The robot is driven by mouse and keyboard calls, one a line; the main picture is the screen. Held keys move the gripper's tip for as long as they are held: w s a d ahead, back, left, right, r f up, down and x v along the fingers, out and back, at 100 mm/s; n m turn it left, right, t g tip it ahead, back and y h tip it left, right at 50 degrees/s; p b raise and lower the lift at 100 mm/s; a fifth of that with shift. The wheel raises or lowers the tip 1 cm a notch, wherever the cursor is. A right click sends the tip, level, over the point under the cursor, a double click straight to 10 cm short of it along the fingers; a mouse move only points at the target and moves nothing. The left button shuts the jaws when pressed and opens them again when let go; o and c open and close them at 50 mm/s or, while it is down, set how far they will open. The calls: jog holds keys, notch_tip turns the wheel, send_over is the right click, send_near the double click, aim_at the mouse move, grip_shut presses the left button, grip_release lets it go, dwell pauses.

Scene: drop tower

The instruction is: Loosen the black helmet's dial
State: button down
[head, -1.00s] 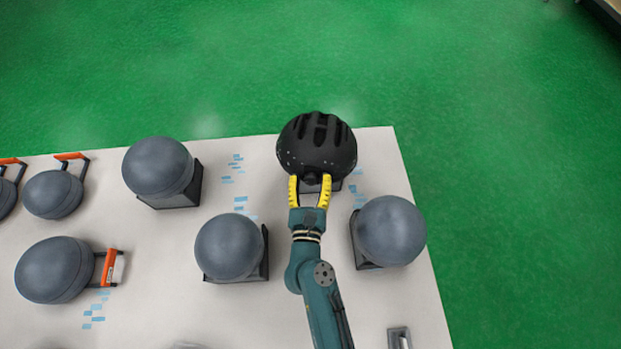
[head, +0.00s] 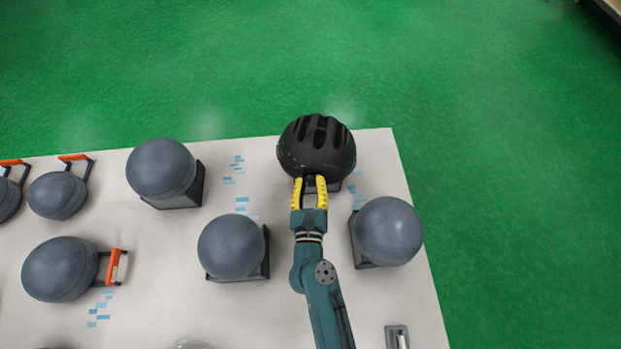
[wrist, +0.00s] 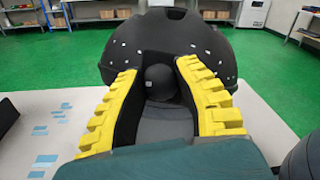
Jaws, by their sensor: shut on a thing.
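The black helmet (head: 316,145) sits on a dark stand near the far edge of the white table, with its vents facing up. It also fills the top of the wrist view (wrist: 170,45). Its dial (wrist: 161,83) is a round dark knob at the helmet's near rim, with a small pale mark on it. My gripper (head: 310,181) has yellow fingers and reaches the helmet from the near side. In the wrist view the fingers (wrist: 160,90) stand on either side of the dial and are shut on it. The dial is mostly hidden in the head view.
Grey headforms stand close by, one at right (head: 389,231), one at near left (head: 231,247) and one at far left (head: 161,168). Grey balls with orange handles (head: 116,267) lie further left. A small metal piece (head: 397,337) lies at the near right. Green floor surrounds the table (head: 385,165).

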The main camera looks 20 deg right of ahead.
jog(key=n+y+p, duration=0.1)
jog(key=n+p, duration=0.1)
jog(key=n+y+p, duration=0.1)
jog(key=n+p, duration=0.1)
jog(key=p, duration=0.1)
jog(key=shift+r, duration=0.4)
jog(key=n+y+p, duration=0.2)
jog(key=n+p, duration=0.3)
jog(key=p, duration=0.1)
jog(key=shift+f+n, duration=0.1)
jog(key=shift+n, duration=0.2)
jog(key=n+g+y+p, duration=0.1)
jog(key=n+p, duration=0.1)
jog(key=n+y+p, duration=0.1)
jog(key=n+p, duration=0.2)
jog(key=shift+f+g, duration=0.1)
jog(key=shift+g, duration=0.3)
jog(key=shift+f+n+g+y+p, duration=0.2)
jog(key=shift+n+g+y+p, duration=0.15)
jog(key=shift+n+p, duration=0.65)
jog(key=c, duration=0.7)
grip_release()
